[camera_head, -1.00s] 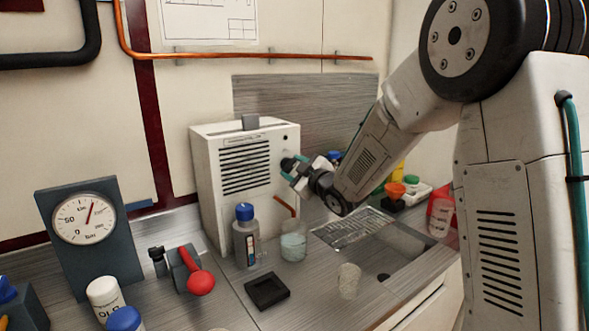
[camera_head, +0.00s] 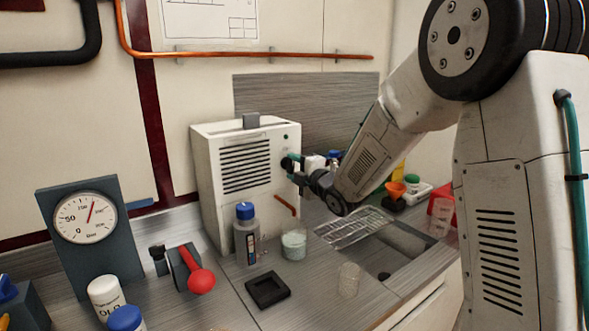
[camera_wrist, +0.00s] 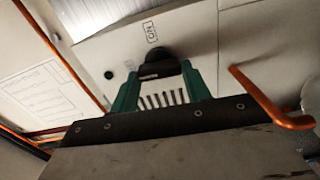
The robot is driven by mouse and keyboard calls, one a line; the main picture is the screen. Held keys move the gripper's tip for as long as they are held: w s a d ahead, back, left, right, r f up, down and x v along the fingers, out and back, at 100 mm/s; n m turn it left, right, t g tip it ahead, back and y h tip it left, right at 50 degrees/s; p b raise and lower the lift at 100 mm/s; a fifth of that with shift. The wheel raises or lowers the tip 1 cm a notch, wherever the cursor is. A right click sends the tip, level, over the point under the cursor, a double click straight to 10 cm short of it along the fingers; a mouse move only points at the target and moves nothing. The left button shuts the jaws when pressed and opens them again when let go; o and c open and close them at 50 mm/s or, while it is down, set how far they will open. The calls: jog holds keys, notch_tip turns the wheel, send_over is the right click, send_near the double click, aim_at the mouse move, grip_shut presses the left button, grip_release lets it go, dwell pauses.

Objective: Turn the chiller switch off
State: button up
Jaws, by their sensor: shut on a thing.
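The chiller appears to be the white box (camera_head: 208,180) with dark vent slats, standing on the counter against the wall. Its black rotary switch (camera_wrist: 158,55) is on the front face. My gripper (camera_head: 291,163) reaches it from the right in the head view. In the wrist view my gripper's green fingers (camera_wrist: 158,78) are shut on the switch, one on each side. A small boxed label (camera_wrist: 151,32), seeming to read ON, is beside the switch. A small round light (camera_head: 286,136) above the switch looks greenish in the head view. The fingers partly hide the switch.
An orange spout (camera_head: 286,205) juts from the chiller below my gripper, above a glass beaker (camera_head: 293,245). A blue-capped bottle (camera_head: 246,240) stands in front. A wire rack (camera_head: 354,228) and sink lie right. A gauge (camera_head: 85,219) and red-knobbed lever (camera_head: 200,281) stand left.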

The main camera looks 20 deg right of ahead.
jog(key=shift+o, duration=0.2)
jog(key=shift+f+n, duration=0.1)
jog(key=shift+n, duration=0.3)
jog(key=shift+c, duration=0.2)
jog(key=o, duration=1)
jog(key=v, duration=0.8)
